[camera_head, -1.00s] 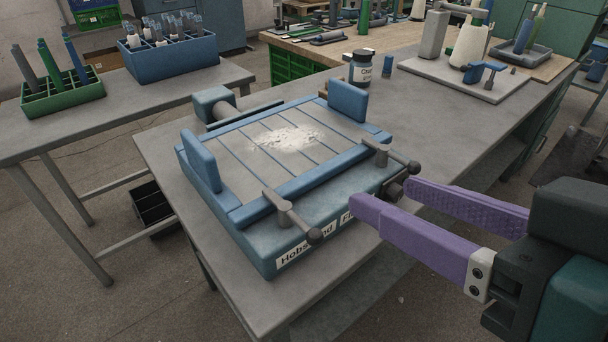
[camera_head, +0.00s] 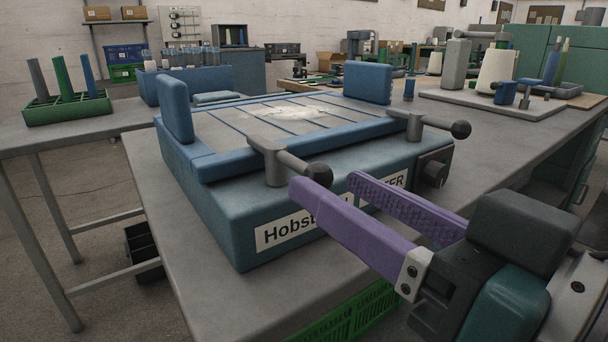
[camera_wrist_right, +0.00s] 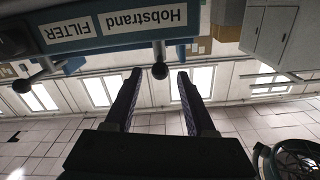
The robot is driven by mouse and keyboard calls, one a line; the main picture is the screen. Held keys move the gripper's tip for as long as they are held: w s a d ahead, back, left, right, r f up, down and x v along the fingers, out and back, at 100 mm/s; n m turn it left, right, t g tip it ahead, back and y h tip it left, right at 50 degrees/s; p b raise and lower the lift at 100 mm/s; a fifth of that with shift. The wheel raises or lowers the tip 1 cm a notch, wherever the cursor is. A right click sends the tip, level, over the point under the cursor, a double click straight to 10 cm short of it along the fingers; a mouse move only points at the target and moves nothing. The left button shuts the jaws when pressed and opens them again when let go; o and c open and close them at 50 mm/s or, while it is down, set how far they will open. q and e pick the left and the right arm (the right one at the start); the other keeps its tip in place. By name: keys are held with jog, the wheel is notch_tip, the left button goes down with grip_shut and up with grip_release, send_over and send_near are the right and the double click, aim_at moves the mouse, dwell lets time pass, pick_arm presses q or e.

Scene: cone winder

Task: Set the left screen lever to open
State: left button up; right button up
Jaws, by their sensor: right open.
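The left screen lever (camera_head: 285,163) is a grey post with an arm ending in a black ball knob. It sits on the front edge of the blue filter unit (camera_head: 215,205), its arm pointing toward the front right. My right gripper (camera_head: 330,184) has purple fingers, open and empty, with its tips close to that knob. In the right wrist view, the knob (camera_wrist_right: 160,71) shows between the open fingertips, near their ends; I cannot tell whether they touch. The right screen lever (camera_head: 430,125) is a similar lever farther right. My left gripper is not in view.
The filter's slatted screen (camera_head: 230,128) carries pale powder and has blue upright pads at its sides. The grey table (camera_head: 190,290) has bare space at left. A green rack (camera_head: 68,108) stands on another table.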

aim_at(284, 166)
jog(key=b+x, duration=0.1)
jog(key=x, duration=0.5)
grip_shut()
dwell(0.3)
dwell(1.0)
